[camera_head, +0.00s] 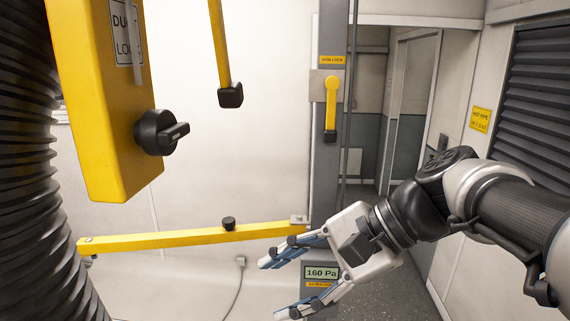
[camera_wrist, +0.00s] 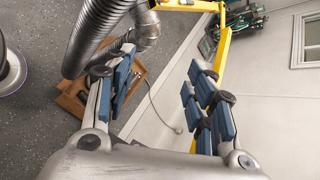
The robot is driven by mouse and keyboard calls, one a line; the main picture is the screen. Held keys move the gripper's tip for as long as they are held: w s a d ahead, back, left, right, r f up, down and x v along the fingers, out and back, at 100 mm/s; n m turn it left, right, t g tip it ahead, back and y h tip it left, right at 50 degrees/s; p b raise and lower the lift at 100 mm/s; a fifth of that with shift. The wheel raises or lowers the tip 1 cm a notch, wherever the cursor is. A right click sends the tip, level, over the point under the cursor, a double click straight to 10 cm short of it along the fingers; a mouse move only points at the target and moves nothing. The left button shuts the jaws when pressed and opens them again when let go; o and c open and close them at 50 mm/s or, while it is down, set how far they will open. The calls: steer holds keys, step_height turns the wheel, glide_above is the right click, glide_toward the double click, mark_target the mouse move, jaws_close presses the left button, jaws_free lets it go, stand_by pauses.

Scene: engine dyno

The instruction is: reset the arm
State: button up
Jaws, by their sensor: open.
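My gripper (camera_head: 287,283) is in the lower middle of the head view, at the end of my arm coming in from the right. Its two blue-padded fingers are spread apart with nothing between them. In the wrist view my gripper (camera_wrist: 165,95) also shows open and empty. In the head view the fingers point left, in front of the grey post and below the right end of a yellow horizontal bar (camera_head: 180,238). Any contact between the gripper and the post or bar cannot be told.
A yellow box (camera_head: 95,90) with a black knob (camera_head: 160,132) hangs at upper left beside a black corrugated hose (camera_head: 25,170). A yellow handle (camera_head: 331,100) and a 160 Pa display (camera_head: 321,273) are on the post. In the wrist view a silver duct (camera_wrist: 100,25) passes near one finger.

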steer(key=s+d+f+n+t+h+b, duration=0.1)
steer(key=s+d+f+n+h+b, duration=0.2)
steer(key=f, duration=0.6)
steer(key=s+d+f+n+t+h+b, duration=0.1)
steer(key=s+d+f+n+h+b, duration=0.2)
steer(key=f, duration=0.7)
steer(key=s+d+f+n+t+h+b, duration=0.1)
steer(key=s+d+f+n+h+b, duration=0.2)
steer(key=s+d+f+b, duration=0.3)
step_height(320, 180, down, 4)
steer(key=shift+s+d+f+n+h+b, duration=0.2)
steer(key=shift+d+n+h+b, duration=0.2)
steer(key=shift+d+n+b, duration=0.4)
steer(key=shift+a, duration=0.1)
